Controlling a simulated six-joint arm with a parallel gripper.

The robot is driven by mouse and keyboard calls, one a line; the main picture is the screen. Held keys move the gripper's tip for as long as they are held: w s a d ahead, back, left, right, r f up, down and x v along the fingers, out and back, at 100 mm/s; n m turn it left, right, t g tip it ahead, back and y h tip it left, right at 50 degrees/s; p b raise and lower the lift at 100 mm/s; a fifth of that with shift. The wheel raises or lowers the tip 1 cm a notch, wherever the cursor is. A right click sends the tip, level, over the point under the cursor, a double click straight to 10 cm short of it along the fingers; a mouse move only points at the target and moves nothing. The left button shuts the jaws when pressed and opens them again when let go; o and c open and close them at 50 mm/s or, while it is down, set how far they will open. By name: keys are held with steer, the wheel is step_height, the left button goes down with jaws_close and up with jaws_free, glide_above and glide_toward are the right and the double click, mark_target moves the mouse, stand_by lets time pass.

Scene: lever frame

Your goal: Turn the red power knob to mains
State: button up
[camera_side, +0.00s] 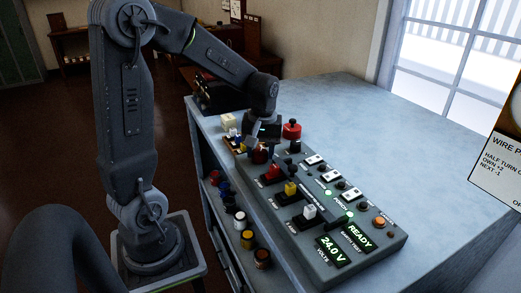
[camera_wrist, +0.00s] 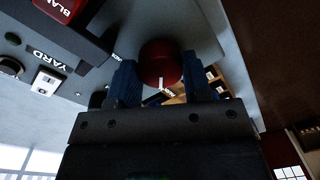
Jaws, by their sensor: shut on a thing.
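The red power knob (camera_wrist: 160,62) is a round dark-red knob with a white mark on its rim. In the wrist view it sits between the two blue fingers of my gripper (camera_wrist: 161,80), and its white mark faces my gripper's body. My gripper is shut on it. In the side view my gripper (camera_side: 258,146) reaches down over the knob (camera_side: 259,156) at the far left end of the grey control panel (camera_side: 378,262). The fingers partly cover the knob there. I cannot read the knob's position labels in either view.
A red mushroom button (camera_side: 291,129) stands close to the right of my gripper. Red (camera_side: 271,172), yellow (camera_side: 290,188) and white (camera_side: 309,211) levers line the panel nearer the camera. Displays read READY (camera_side: 358,237) and 24.0 V (camera_side: 332,247). The table (camera_side: 385,150) behind the panel is clear.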

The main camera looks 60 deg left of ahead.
mark_target(263, 152)
steer(key=shift+r, duration=0.1)
steer(key=o, duration=0.6)
steer(key=shift+o, duration=0.2)
step_height(263, 152, up, 14)
steer(key=shift+w+d, duration=0.15)
steer(key=shift+w, duration=0.15)
steer(key=s+d+f+m+t, duration=0.4)
steer(key=s+d+m+t, duration=0.2)
steer(key=s+d+m, duration=0.5)
steer(key=d+m, duration=0.1)
steer(key=d, duration=0.3)
